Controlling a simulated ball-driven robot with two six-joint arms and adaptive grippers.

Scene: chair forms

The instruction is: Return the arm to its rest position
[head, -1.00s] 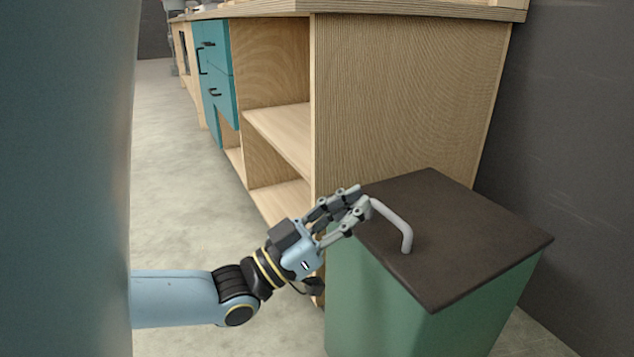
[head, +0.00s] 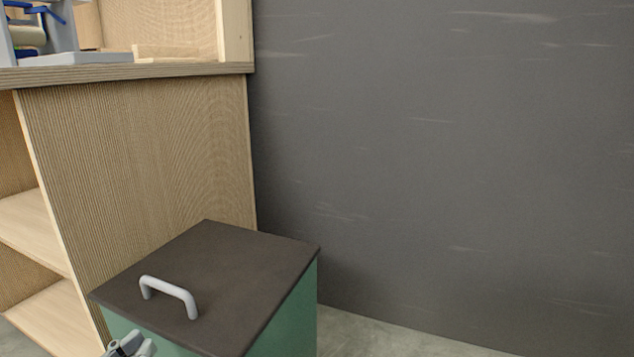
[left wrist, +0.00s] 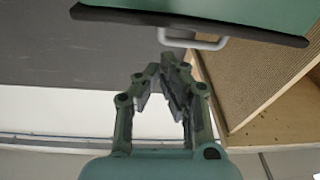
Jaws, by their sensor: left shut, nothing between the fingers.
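My left gripper (head: 132,345) shows only in part at the bottom edge of the head view, below and in front of the grey handle (head: 170,292). In the left wrist view my left gripper (left wrist: 163,66) is shut, its fingertips together with nothing between them. The handle (left wrist: 193,41) appears just beyond the fingertips there, and I see no grip on it. The handle stands on the dark brown lid (head: 235,265) of a green box (head: 290,318). Most of my left arm is out of the head view. My right gripper is not in view.
A wooden cabinet (head: 140,165) with open shelves stands left of and behind the box. Its top carries a grey and blue item (head: 70,58). A dark grey wall (head: 440,170) fills the right side. A strip of floor (head: 375,338) is clear right of the box.

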